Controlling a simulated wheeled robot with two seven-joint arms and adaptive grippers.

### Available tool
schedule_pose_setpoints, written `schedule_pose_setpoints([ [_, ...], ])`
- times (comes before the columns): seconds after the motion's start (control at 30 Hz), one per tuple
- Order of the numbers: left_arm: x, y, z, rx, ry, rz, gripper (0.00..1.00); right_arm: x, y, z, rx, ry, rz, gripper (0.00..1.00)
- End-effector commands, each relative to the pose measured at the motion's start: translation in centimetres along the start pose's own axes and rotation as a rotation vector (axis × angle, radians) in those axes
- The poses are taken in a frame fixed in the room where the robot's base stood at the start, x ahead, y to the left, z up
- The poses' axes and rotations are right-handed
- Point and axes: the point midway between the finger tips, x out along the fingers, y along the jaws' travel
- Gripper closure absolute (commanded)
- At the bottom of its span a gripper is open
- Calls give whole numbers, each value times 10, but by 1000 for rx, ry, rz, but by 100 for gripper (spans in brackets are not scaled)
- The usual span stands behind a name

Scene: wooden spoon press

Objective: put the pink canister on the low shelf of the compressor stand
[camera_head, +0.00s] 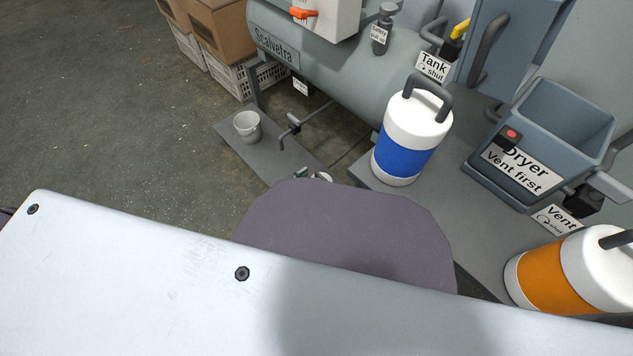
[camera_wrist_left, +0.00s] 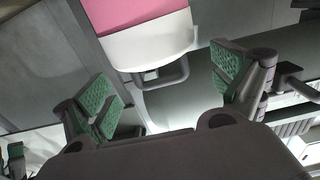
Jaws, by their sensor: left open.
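The pink canister (camera_wrist_left: 140,15), with a white end and a dark loop handle (camera_wrist_left: 165,75), shows at the top of the left wrist view. It is hidden in the head view behind my arm. My left gripper (camera_wrist_left: 165,90) is open, its green-padded fingers spread to either side of the handle; I see no contact. In the head view only a small part of the left gripper (camera_head: 312,175) shows past my arm. A low grey shelf (camera_head: 280,155) lies below the compressor tank (camera_head: 340,70). My right gripper is not in view.
A small bucket (camera_head: 247,126) stands on the low shelf. A blue-banded canister (camera_head: 405,155) and the dryer bin (camera_head: 540,150) stand on a higher grey deck (camera_head: 440,195). An orange-banded canister (camera_head: 555,278) is at lower right. Boxes (camera_head: 220,30) stand at the back; the left floor is clear.

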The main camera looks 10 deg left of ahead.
Motion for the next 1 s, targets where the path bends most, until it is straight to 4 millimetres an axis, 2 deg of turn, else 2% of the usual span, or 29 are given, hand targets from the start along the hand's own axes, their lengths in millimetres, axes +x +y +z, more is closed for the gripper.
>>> schedule_pose_setpoints([
  [0.37, -41, 0, -1, 1, -2, 1, 5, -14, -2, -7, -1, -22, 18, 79],
  [0.8, -98, 0, -1, 0, -3, 0, 5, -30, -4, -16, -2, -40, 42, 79],
  [1.0, -113, -1, -1, 1, -1, 0, 5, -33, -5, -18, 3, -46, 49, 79],
])
